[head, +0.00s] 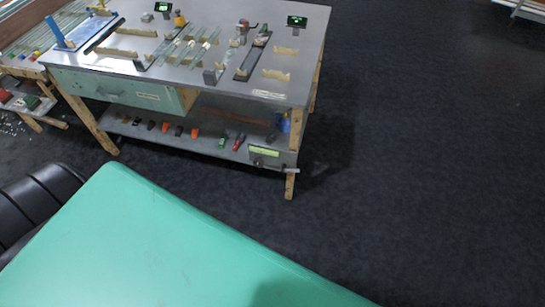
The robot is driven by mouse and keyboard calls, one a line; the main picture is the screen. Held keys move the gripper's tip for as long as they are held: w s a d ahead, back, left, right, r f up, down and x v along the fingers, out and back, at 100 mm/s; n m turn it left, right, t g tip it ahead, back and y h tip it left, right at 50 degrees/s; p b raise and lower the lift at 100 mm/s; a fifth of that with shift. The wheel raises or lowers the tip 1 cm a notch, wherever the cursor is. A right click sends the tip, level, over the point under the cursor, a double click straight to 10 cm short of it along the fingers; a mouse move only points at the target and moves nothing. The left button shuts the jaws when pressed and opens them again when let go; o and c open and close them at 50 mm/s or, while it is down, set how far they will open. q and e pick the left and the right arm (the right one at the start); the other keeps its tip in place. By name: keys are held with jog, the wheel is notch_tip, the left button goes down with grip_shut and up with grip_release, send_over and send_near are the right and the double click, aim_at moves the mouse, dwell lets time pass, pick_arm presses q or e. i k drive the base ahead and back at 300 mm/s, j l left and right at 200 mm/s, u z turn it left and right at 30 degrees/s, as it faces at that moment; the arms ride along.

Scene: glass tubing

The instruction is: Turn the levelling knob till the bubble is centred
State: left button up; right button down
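A grey metal workbench (205,82) on wooden legs stands at the upper left in the head view. At its front right corner, low by the leg, is a small grey unit with a yellow-green strip (264,151) that looks like the level vial. The bubble is too small to make out. A short pale bar (291,170) sticks out to the right just below the strip, by the leg; it may be the levelling knob. Neither of my grippers is in view.
Glass tubes (190,47) lie on wooden supports on the benchtop, among two small green-lit displays (297,21). Coloured tools (194,132) lie on the lower shelf. A large green surface fills the lower left foreground. Dark floor (430,150) is clear to the right.

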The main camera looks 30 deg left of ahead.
aim_at(258, 162)
jog(key=j+u, duration=0.1)
jog(key=u, duration=0.4)
jog(key=j+u, duration=0.15)
jog(key=u, duration=0.3)
